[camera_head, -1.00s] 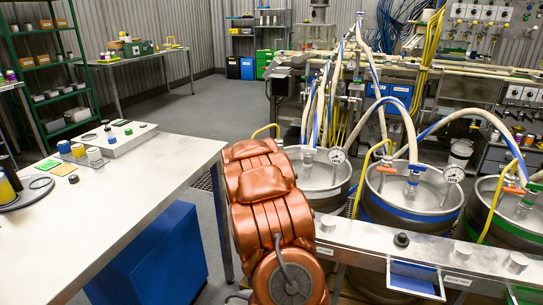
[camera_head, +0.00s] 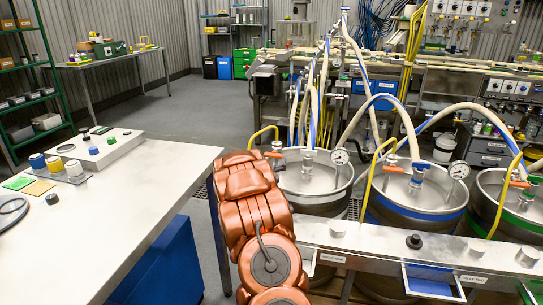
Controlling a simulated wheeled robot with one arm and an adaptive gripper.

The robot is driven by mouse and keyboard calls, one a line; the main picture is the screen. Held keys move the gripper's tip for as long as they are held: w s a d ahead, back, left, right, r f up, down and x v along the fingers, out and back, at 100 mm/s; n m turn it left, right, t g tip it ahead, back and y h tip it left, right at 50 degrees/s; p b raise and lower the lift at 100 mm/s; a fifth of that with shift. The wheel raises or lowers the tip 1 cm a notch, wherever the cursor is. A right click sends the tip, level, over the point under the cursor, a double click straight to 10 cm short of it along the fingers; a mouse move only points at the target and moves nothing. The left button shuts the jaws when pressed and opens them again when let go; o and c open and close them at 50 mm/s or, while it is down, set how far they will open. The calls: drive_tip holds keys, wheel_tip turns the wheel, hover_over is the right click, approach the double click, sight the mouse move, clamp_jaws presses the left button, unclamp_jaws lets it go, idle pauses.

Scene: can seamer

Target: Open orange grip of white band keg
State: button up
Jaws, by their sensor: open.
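Three steel kegs stand in a row at the right. The left keg (camera_head: 312,195) is the nearest to my arm. The middle keg (camera_head: 410,222) has a blue band and an orange grip (camera_head: 392,168). The right keg (camera_head: 487,215) has a green band and an orange grip (camera_head: 519,184). My copper-coloured arm reaches up beside the left keg. My gripper does not show.
A metal rail (camera_head: 370,240) with labels and knobs runs in front of the kegs. A white table (camera_head: 150,190) with several small jars stands at the left, a blue cabinet (camera_head: 165,265) under it. Pressure gauges (camera_head: 340,157) and pale hoses rise over the kegs. Open floor lies behind.

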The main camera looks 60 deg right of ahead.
sight(273, 156)
drive_tip(key=shift+x, duration=2.35)
drive_tip(key=c, duration=1.1)
